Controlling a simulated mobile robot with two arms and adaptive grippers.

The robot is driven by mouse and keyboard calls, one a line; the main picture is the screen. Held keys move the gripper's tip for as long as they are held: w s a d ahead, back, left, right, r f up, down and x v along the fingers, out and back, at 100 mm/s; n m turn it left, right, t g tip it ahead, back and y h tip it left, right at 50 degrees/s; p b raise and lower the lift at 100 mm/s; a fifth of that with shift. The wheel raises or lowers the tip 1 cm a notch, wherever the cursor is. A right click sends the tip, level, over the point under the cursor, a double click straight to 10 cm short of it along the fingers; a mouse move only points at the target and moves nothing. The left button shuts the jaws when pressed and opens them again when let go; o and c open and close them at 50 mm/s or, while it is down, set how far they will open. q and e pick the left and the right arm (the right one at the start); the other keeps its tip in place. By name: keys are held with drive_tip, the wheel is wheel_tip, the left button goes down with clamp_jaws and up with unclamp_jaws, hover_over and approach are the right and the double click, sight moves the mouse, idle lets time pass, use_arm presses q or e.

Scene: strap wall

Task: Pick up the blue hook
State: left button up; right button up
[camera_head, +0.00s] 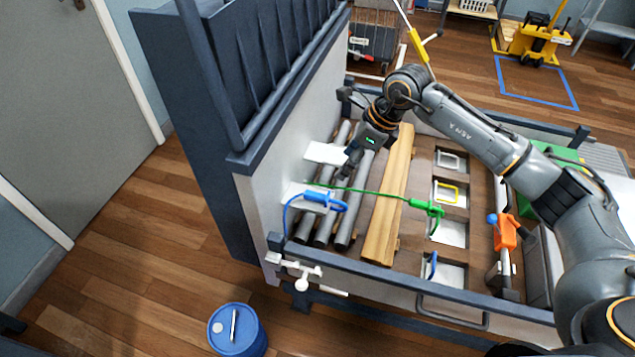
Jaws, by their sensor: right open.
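The blue hook (325,201) sits at the white ledge on the wall panel's inner side, with a blue cord looping down from its left end. My right gripper (347,168) is open, pointing down and left above the grey pipes, a little above the blue hook in the picture. A gap shows between them. Its fingertips are small and partly dark, so fine detail is hard to see. My left gripper is not in view.
A green hook (427,208) hangs on a green cord crossing the grey pipes (345,220) and wooden beams (389,205). An orange clamp-like part (506,232) is at the right. A blue drum (237,330) stands on the floor in front. A rail (400,278) edges the bed.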

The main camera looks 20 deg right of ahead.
drive_tip(key=p, duration=0.1)
approach(324, 196)
drive_tip(key=shift+w+a+f, duration=0.25)
drive_tip(key=shift+f, duration=0.4)
drive_tip(key=p+x, duration=0.1)
drive_tip(key=x, duration=0.2)
drive_tip(key=shift+s, duration=0.1)
drive_tip(key=x, duration=0.3)
drive_tip(key=shift+a+f+p, duration=0.15)
drive_tip(key=shift+f+p, duration=0.15)
drive_tip(key=shift+f, duration=0.2)
drive_tip(key=c, duration=1.3)
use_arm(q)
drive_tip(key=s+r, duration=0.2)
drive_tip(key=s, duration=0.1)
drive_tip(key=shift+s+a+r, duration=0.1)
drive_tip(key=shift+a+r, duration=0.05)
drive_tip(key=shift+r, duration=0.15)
use_arm(e)
clamp_jaws()
